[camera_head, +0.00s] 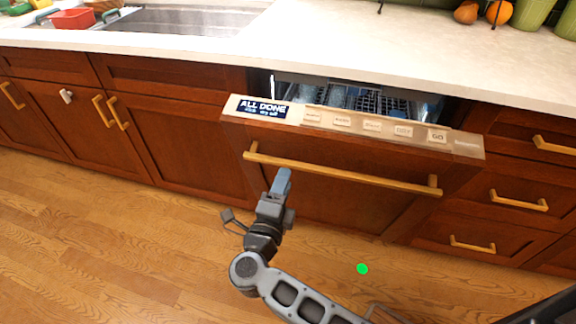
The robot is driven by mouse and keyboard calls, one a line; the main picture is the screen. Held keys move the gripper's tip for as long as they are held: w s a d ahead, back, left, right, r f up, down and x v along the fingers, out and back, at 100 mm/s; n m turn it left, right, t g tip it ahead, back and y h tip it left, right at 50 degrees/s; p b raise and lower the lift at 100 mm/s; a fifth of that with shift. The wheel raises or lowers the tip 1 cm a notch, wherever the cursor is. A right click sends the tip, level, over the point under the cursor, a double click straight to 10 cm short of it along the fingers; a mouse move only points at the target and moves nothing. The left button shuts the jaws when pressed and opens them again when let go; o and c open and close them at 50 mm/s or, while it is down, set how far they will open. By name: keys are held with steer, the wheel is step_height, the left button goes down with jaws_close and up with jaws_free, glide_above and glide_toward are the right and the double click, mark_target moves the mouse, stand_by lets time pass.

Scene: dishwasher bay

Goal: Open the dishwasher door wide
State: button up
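The dishwasher door (330,195) is a dark red-brown wooden panel, tilted partly open at the top. A gap above it shows the racks (365,99) inside. A long brass handle bar (340,175) runs across the door's front. The door's top edge carries a control strip (372,126) with several buttons and a blue "ALL DONE" sign (262,108). My gripper (282,178) is just below the left part of the handle, in front of the door. Its tip looks close to the bar, but contact is not clear. Whether its fingers are apart is not visible.
Wooden cabinets (85,130) stand to the left and drawers (515,200) to the right, both with brass handles. A pale countertop (330,45) lies above, with a sink (185,20). The wooden floor (110,250) in front is clear apart from a green dot (362,268).

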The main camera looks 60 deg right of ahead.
mark_target(290, 162)
steer(key=shift+x, duration=3.1)
jaws_close()
